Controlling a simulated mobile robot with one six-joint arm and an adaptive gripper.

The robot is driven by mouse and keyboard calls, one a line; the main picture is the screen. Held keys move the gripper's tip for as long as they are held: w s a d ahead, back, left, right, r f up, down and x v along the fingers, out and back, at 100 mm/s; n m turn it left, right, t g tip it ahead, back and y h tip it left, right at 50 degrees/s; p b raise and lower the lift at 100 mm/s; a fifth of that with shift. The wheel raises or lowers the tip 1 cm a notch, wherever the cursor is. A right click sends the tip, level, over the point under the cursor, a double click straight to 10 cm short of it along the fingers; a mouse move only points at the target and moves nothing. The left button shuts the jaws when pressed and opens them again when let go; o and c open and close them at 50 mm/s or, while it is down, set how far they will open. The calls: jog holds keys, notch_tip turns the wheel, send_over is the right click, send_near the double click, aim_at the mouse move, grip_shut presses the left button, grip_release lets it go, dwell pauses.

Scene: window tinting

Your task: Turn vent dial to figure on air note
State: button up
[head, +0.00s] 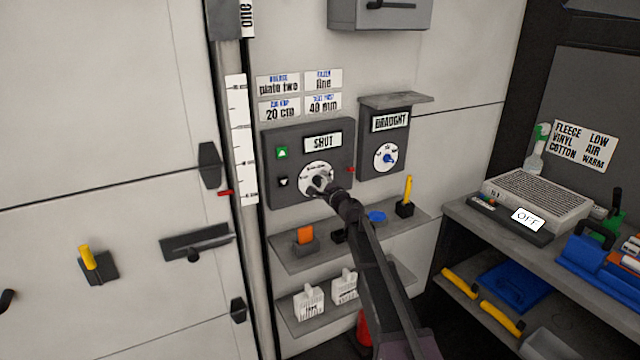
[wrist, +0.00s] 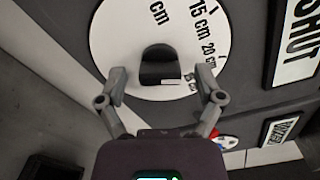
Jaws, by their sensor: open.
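The vent dial (head: 314,176) is a white disc on a dark grey panel (head: 335,133) with a "SHUT" sign. In the wrist view the dial (wrist: 115,45) shows marks reading "15 cm" and "20 cm", others cut off or hidden. Its black knob (wrist: 160,58) has a white mark at its lower right. My gripper (wrist: 163,78) is open, one finger on each side of the knob's lower part; I see no clear contact. In the head view my gripper (head: 320,184) covers part of the dial. A note (head: 281,110) above the panel reads "20 cm"; its small heading is blurred.
Other notes read "plate two" (head: 278,85), "fine" (head: 323,80) and "40 mm" (head: 322,104). A "DRAUGHT" box (head: 373,153) with a blue-knobbed dial (head: 386,158) is at right. A shelf (head: 285,256) with small items lies below. A vertical scale strip (head: 241,140) is at left.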

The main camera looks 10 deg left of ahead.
jog(key=v, duration=1.1)
jog(key=shift+s+d, duration=0.1)
jog(key=shift+s, duration=0.1)
jog(key=s+d+f+n+g+h+p, duration=0.1)
jog(key=s+d+f+n+g, duration=0.2)
jog(key=s+f+n+g, duration=0.4)
jog(key=s+d+f+n+g+h+p, duration=0.15)
jog(key=s+f+n, duration=0.3)
jog(key=s, duration=0.45)
jog(key=s+d+f+n+g+h, duration=0.2)
jog(key=s+d+g+h, duration=0.1)
jog(key=s+d, duration=0.5)
jog(key=s+d+f+n+g+h, duration=0.2)
jog(key=s+d+g+h, duration=0.1)
jog(key=s+d, duration=0.5)
jog(key=shift+d+f+h, duration=0.2)
jog(key=shift+f+h, duration=0.05)
jog(key=shift+h, duration=0.5)
jog(key=shift+w+g, duration=0.1)
jog(key=shift+g, duration=0.15)
